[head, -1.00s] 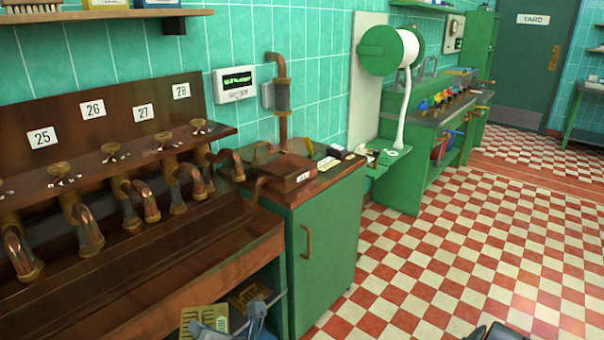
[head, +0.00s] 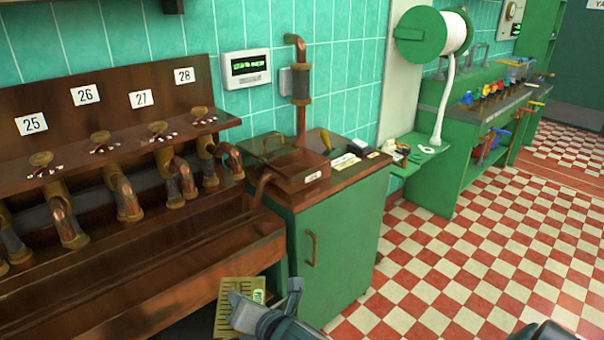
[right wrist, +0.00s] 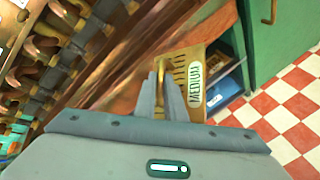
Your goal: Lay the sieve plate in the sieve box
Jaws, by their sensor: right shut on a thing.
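The sieve plate (head: 226,322) is a flat brass-coloured plate with slots, at the bottom of the head view. In the right wrist view the plate (right wrist: 203,62) shows a pale label reading MEDIUM. My right gripper (right wrist: 160,88) is shut on the plate's edge; it also shows in the head view (head: 248,312). The sieve box appears to be the brown copper box (head: 290,179) on top of the green cabinet, with a small white label on its front. The plate is apart from it, lower and nearer. The box's inside is hard to make out. My left gripper is not in view.
A long copper trough (head: 130,285) under numbered taps lies left of the plate. The green cabinet (head: 340,245) stands to the right. A copper pipe (head: 301,70) rises behind the box. Small items (head: 346,161) lie right of it. Checkered floor is open at right.

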